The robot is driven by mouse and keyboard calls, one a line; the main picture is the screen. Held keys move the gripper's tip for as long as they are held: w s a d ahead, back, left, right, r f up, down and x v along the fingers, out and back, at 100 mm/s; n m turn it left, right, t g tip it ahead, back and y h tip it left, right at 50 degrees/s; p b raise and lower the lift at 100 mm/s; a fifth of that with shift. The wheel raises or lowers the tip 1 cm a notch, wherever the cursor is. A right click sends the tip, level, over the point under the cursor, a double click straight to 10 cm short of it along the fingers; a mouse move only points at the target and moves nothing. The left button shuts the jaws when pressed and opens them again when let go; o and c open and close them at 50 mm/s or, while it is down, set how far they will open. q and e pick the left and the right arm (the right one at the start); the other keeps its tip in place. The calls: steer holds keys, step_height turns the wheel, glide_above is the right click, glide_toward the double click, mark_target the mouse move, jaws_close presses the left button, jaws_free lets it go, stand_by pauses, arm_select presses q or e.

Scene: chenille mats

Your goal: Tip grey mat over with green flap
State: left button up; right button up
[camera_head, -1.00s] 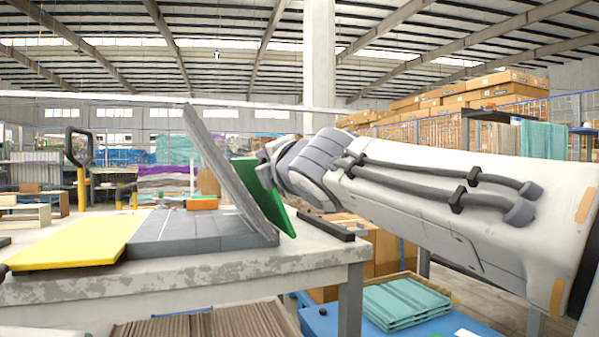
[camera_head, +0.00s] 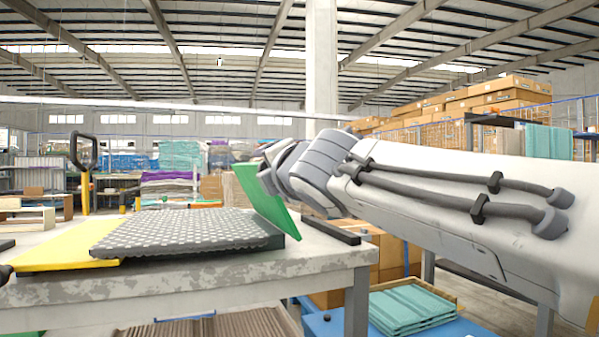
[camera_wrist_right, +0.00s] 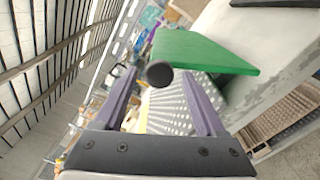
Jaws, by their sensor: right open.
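The grey mat (camera_head: 180,232) lies nearly flat, bumpy face up, on the work table, its left part over the yellow panel (camera_head: 60,245). The green flap (camera_head: 262,200) stands tilted at the mat's right end, its top leaning left. My right gripper comes in from the right at the flap; its fingers are hidden behind my wrist in the head view. In the right wrist view the gripper (camera_wrist_right: 157,80) is open, with a round black knob (camera_wrist_right: 159,73) between its fingertips beside the green flap (camera_wrist_right: 200,52). The dotted mat (camera_wrist_right: 168,110) shows beyond.
The concrete-topped table (camera_head: 200,268) carries the panels, with a dark bar (camera_head: 331,231) near its right end. Teal mats (camera_head: 410,308) lie on a blue surface below right. Brown ribbed mats (camera_head: 215,325) lie below in front.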

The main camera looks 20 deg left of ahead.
steer(key=v, duration=0.9)
steer(key=shift+s+d, duration=0.25)
steer(key=shift+s, duration=0.05)
steer(key=shift+f, duration=0.1)
stand_by(0.6)
steer(key=d+f+m+g+h+p, duration=0.2)
steer(key=d+f+m, duration=0.15)
steer(key=f, duration=0.35)
steer(key=s+d+f+m+g+h+p, duration=0.1)
steer(key=d+f+m+g+h+p, duration=0.1)
steer(key=f+m, duration=0.35)
steer(key=d+f+m+g+h+p, duration=0.2)
steer(key=f+m, duration=0.1)
steer(key=f, duration=0.6)
steer(key=s+d+f+m+g+h+p, duration=0.2)
steer(key=s+d+f+m+g+p, duration=0.15)
steer(key=s+d+f+m, duration=0.4)
steer(key=s+d+f+m+g+h+p, duration=0.25)
steer(key=s+d+f+m+g, duration=0.2)
steer(key=s, duration=0.65)
step_height(320, 180, up, 36)
steer(key=p, duration=3.6)
steer(key=shift+w+a+y+p, duration=0.35)
steer(key=shift+w+a+p, duration=0.05)
steer(key=shift+w+a, duration=0.05)
